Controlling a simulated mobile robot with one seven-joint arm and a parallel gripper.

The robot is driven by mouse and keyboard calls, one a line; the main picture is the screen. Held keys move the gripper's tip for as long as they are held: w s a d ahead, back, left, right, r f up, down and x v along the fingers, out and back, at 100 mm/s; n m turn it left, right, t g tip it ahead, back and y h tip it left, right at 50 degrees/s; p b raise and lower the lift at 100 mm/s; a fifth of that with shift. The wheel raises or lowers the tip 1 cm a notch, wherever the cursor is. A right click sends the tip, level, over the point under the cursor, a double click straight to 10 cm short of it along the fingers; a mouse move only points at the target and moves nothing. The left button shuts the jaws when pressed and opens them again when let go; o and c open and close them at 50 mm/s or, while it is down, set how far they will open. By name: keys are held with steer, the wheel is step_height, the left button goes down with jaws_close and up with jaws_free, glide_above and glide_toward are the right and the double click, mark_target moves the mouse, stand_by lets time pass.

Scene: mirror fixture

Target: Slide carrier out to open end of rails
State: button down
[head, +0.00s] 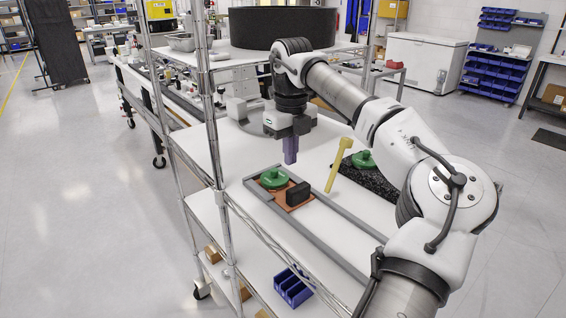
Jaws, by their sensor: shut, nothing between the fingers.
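An orange-brown carrier (294,208) lies between two grey rails (318,243) on the white shelf top. It bears a green round part with a knob (274,178) and a black block (298,193). The carrier is at the far end of the rails, by a grey crosspiece. The rails run toward the lower right, where my arm comes close to or covers their near end. My gripper (290,161) points down above and beyond the carrier, with its purple fingers shut and empty. It looks apart from the carrier.
A yellow mallet-shaped thing (337,168) stands tilted right of the rails. Behind it, another green part (363,159) sits on a dark speckled slab (372,181). Metal shelf posts (209,110) rise at the left. The bed between the rails looks clear.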

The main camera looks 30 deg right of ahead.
mark_target(290, 186)
step_height(290, 186, down, 9)
steer(key=shift+a+r+p, duration=0.1)
steer(key=shift+p, duration=1)
steer(key=shift+s, duration=0.15)
